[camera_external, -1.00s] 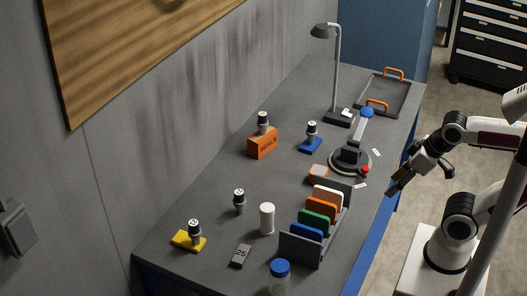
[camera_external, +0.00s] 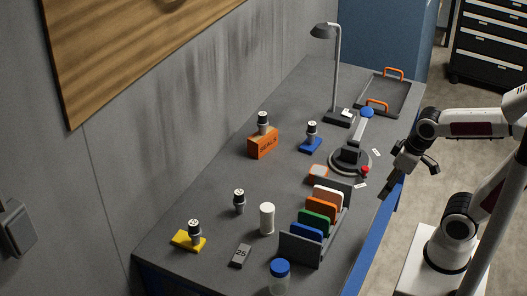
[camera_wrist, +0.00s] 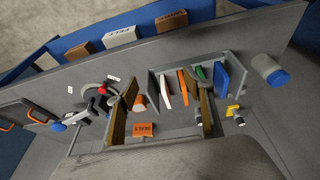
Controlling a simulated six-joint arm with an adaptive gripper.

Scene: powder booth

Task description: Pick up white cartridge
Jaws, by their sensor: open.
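The white cartridge (camera_external: 328,195) is an upright flat plate at the far end of the grey rack (camera_external: 300,250), beside orange, green and blue cartridges. In the wrist view the white cartridge (camera_wrist: 165,90) shows between my two brown fingers, some distance beyond them. My gripper (camera_external: 409,178) is open and empty near the table's front edge, right of the rack and apart from it. Its fingers also show in the wrist view (camera_wrist: 165,115). The lower part of the white cartridge is hidden by the orange cartridge and rack in the external view.
A round grey fixture (camera_external: 350,160) with a red knob stands behind the rack. A white cylinder (camera_external: 267,218) and a blue-lidded jar (camera_external: 280,278) stand near it. An orange SEALS box (camera_external: 263,143), a lamp (camera_external: 336,70) and a tray (camera_external: 383,95) are farther back.

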